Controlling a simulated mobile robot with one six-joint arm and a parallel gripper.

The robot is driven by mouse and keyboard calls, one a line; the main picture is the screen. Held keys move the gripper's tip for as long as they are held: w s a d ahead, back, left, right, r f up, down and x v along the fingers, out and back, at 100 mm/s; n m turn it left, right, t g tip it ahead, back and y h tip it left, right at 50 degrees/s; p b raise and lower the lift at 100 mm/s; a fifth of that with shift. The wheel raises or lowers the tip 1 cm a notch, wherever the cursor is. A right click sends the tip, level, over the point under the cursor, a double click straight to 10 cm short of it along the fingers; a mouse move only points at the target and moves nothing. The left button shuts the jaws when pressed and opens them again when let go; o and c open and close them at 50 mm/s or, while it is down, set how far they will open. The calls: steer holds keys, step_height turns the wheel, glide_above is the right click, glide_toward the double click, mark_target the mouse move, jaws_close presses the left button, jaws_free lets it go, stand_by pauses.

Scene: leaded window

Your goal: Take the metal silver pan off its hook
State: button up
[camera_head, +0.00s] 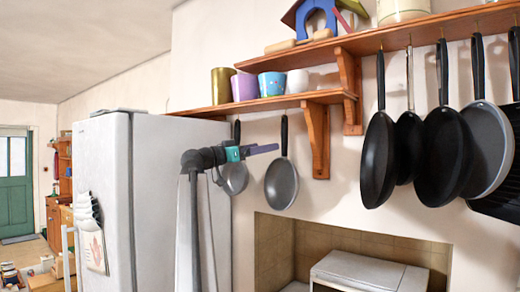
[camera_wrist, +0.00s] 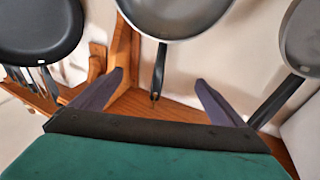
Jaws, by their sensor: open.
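A round silver-grey pan (camera_head: 281,184) with a black handle hangs from the lower shelf; it also shows in the wrist view (camera_wrist: 178,15), its handle pointing down there to a hook. A second silver-grey pan (camera_head: 235,180) hangs left of it, partly behind my arm; it shows at the right of the wrist view (camera_wrist: 302,38). My gripper (camera_head: 272,148) is open and empty, its tips close to the first pan's handle. In the wrist view my gripper (camera_wrist: 159,78) has that handle between its fingers in the picture; whether it is within reach is unclear.
The lower wooden shelf (camera_head: 265,105) above carries several cups, with a bracket (camera_head: 316,140) right of the pan. Black pans (camera_head: 379,160) and another grey pan (camera_head: 488,150) hang from the upper shelf. A white fridge (camera_head: 155,200) stands left.

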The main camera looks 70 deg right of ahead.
mark_target(282, 143)
steer(key=shift+s+d, duration=0.1)
steer(key=shift+d, duration=0.1)
steer(key=shift+p+x, duration=1.3)
steer(key=shift+x, duration=1.4)
steer(key=shift+s+d+b, duration=0.3)
steer(key=shift+d+b, duration=0.05)
steer(key=shift+d, duration=0.15)
steer(key=shift+b+x, duration=0.7)
steer(key=shift+x, duration=0.85)
jaws_close()
steer(key=shift+r, duration=0.15)
